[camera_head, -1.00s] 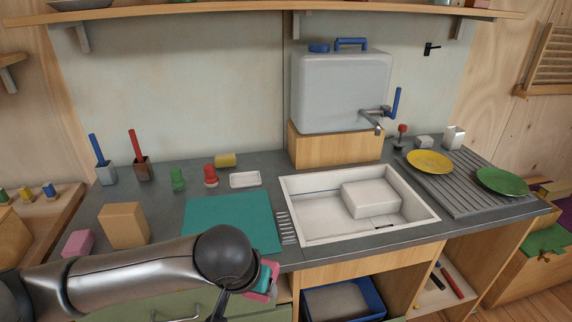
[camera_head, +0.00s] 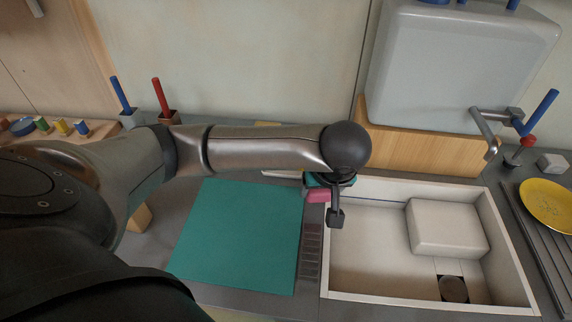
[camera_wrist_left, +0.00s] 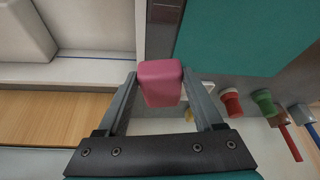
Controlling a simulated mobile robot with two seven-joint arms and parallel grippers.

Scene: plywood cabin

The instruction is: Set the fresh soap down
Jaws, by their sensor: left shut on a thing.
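The fresh soap is a pink block (camera_wrist_left: 161,84), held between the two grey fingers of my left gripper (camera_wrist_left: 160,76) in the left wrist view. In the head view the pink soap (camera_head: 317,196) shows beneath the left gripper (camera_head: 321,187), above the counter between the teal mat and the sink's back left corner. A white dish (camera_head: 283,175) lies just left of the gripper, mostly hidden by my arm. In the wrist view a pale edge (camera_wrist_left: 208,87) beside the right finger may be this dish. My right gripper is not in view.
The white sink (camera_head: 375,245) with a pale block (camera_head: 446,228) in it lies to the right. The teal mat (camera_head: 240,235) is bare. Red (camera_wrist_left: 231,101) and green (camera_wrist_left: 264,101) items stand near the gripper. The grey water tank (camera_head: 455,75) stands behind on a wooden block (camera_head: 420,140).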

